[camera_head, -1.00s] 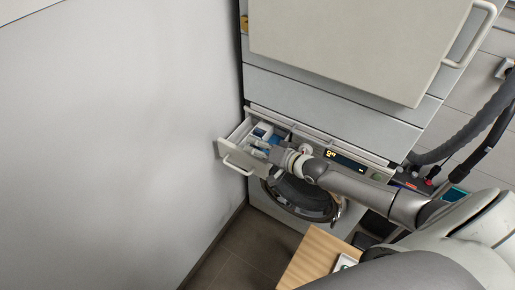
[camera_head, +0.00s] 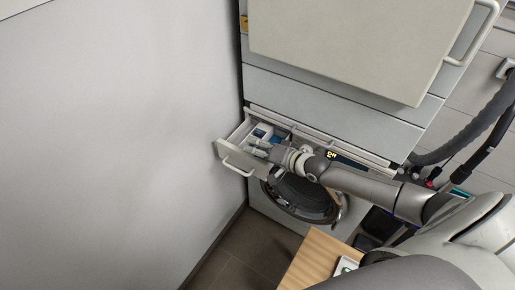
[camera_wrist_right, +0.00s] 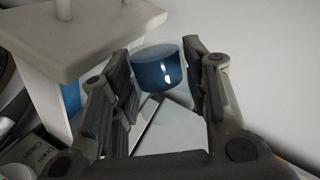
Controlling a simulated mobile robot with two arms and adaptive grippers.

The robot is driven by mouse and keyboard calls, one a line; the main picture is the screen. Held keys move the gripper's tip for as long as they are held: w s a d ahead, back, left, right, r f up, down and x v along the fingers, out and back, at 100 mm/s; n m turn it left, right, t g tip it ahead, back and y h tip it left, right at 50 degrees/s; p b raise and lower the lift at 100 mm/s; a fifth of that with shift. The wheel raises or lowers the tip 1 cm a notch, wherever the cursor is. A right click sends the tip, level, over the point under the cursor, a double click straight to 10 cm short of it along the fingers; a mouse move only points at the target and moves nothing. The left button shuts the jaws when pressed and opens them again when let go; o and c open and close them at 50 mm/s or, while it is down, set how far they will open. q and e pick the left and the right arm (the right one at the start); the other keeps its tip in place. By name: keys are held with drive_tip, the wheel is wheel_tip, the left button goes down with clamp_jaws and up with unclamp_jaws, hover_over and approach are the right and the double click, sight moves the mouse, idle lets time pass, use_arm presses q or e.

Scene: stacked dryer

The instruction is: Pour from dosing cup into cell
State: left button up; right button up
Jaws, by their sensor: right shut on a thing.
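The detergent drawer (camera_head: 239,162) of the lower machine is pulled out, and its cells show white and blue parts inside. My right gripper (camera_head: 266,146) is over the drawer's right side in the head view; its fingertips are small there. In the right wrist view my right gripper (camera_wrist_right: 160,95) is shut on the dosing cup (camera_wrist_right: 158,68), a clear cup with dark blue liquid that shows between the two fingers. Whether any liquid leaves the cup cannot be told. The cell under the cup is partly hidden by the gripper. My left gripper is not in view.
The round washer door (camera_head: 302,200) is below the drawer. A large pale panel with a handle (camera_head: 350,45) is above. A plain wall (camera_head: 110,140) stands close on the left. A wooden surface (camera_head: 312,258) is at the bottom, and hoses (camera_head: 470,125) are at the right.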

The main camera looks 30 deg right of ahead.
drive_tip(key=shift+w+d+r+m+g+y+b, duration=0.15)
drive_tip(key=shift+m+g+y+b, duration=0.4)
drive_tip(key=shift+b, duration=1.3)
drive_tip(key=shift+r+m+t, duration=0.1)
drive_tip(key=shift+m+t, duration=0.15)
drive_tip(key=shift+b, duration=0.3)
drive_tip(key=shift+w+d+r+m+b, duration=0.15)
drive_tip(key=shift+m+b, duration=0.35)
drive_tip(key=shift+b, duration=2.3)
drive_tip(key=shift+r+m+y+b, duration=0.15)
drive_tip(key=shift+m+y+b, duration=0.25)
drive_tip(key=shift+b, duration=1.15)
drive_tip(key=shift+r, duration=0.1)
